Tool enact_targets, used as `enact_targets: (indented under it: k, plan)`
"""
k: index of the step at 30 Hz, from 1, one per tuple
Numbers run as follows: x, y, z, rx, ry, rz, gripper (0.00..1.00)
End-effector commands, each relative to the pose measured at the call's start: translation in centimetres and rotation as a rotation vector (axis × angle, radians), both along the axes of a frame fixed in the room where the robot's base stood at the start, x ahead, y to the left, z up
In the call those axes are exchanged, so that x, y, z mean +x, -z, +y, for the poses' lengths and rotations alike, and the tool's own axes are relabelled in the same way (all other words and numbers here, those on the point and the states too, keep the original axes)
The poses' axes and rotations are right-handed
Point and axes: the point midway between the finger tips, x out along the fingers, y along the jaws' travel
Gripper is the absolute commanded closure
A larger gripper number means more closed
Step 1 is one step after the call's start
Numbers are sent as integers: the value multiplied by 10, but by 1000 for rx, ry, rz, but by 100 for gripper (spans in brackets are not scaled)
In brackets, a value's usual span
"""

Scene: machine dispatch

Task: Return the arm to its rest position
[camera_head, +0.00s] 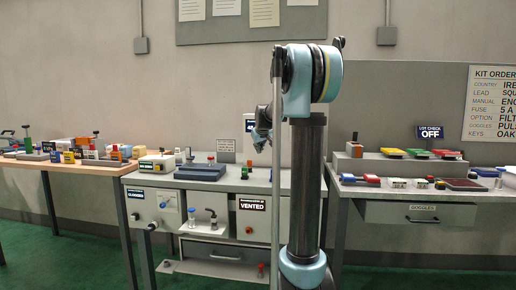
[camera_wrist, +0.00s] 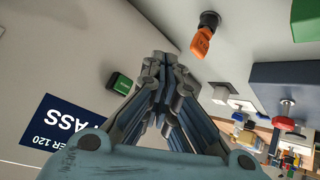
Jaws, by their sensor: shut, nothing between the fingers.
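My gripper (camera_head: 261,140) hangs from my raised, folded arm in the head view, left of my column and above the middle bench. In the wrist view my gripper's fingers (camera_wrist: 167,62) are together, with nothing between them. Part of my arm and the bench behind it are hidden by my own column and a thin pole.
The middle bench (camera_head: 240,182) carries a dark blue block (camera_head: 201,172) and sits below my gripper. A left table (camera_head: 30,165) and a right bench (camera_head: 440,194) hold several small items. In the wrist view an orange-handled part (camera_wrist: 202,42) and a green piece (camera_wrist: 121,84) are near the fingers.

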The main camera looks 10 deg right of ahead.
Motion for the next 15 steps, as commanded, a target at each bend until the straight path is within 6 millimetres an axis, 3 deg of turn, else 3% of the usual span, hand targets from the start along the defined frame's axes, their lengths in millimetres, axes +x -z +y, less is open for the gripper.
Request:
enact_targets:
  k: [11,15]
  plan:
    - [-2,0,0,1,0,2,100]
    - [-26,5,1,10,9,27,100]
